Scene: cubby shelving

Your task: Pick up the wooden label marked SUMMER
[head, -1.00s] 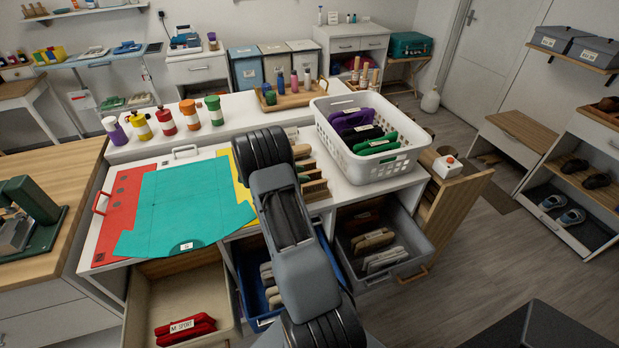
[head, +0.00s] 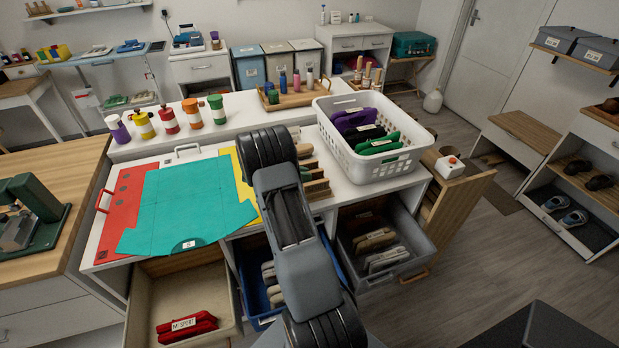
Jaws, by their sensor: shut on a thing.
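I cannot make out a label reading SUMMER in the head view. Several wooden pieces (head: 314,178) stand in a row on the white worktop, just right of my arm, and my arm partly covers them. No lettering on them can be read. My arm reaches up from the bottom middle over the worktop. My gripper is hidden behind the arm, so neither its fingers nor anything between them shows.
A white basket (head: 337,142) with folded clothes stands right of the arm. A teal folded sheet (head: 185,205) lies on the left worktop. Below are open drawers: beige (head: 150,290), blue (head: 247,290) and grey (head: 372,279). Several colored bottles (head: 168,120) line the back ledge.

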